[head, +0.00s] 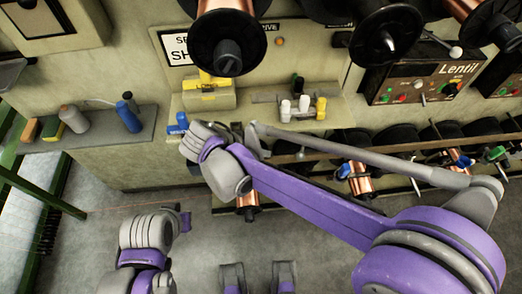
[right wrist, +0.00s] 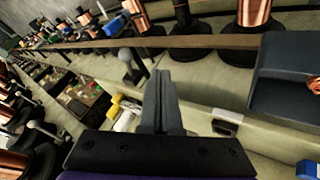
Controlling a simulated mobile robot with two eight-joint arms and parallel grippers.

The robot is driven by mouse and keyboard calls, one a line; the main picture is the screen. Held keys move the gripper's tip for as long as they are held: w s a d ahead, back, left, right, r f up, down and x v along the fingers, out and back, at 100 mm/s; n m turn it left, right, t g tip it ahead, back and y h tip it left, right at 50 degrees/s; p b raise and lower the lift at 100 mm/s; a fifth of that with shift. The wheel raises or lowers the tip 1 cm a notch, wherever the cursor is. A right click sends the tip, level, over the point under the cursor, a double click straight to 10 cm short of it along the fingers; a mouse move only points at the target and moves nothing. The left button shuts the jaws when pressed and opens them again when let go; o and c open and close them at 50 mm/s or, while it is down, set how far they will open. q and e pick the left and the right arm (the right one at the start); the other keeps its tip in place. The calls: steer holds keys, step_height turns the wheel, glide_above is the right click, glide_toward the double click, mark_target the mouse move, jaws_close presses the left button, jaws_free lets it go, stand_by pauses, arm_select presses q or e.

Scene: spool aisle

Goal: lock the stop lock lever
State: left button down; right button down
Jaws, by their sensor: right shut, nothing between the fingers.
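I cannot tell for sure which lever is the stop lock lever. In the right wrist view a lever with a grey ball knob (right wrist: 125,56) stands just left of my right gripper (right wrist: 160,82), with a small gap seen between them. The gripper's fingers are shut together and empty. In the head view my right gripper (head: 248,138) is at the front edge of the bench, partly hidden by its wrist. Another ball-ended lever (head: 455,51) is on the Lentil panel. My left arm's end (head: 180,218) is low at the left; its fingers are not clear.
A blue part (head: 177,123) is beside my right wrist. Large copper spools (head: 226,35) overhang the bench. A rail (right wrist: 200,41) with spools is close ahead. The floor (head: 200,265) is mostly clear.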

mark_target(302, 150)
arm_select(q)
steer(key=shift+f, duration=0.2)
arm_select(e)
steer(key=d+f, duration=0.3)
steer(key=d, duration=0.4)
steer(key=shift+w+f, duration=0.35)
steer(key=shift+w, duration=0.1)
arm_select(q)
steer(key=shift+s+a, duration=0.1)
arm_select(e)
steer(key=shift+d, duration=0.2)
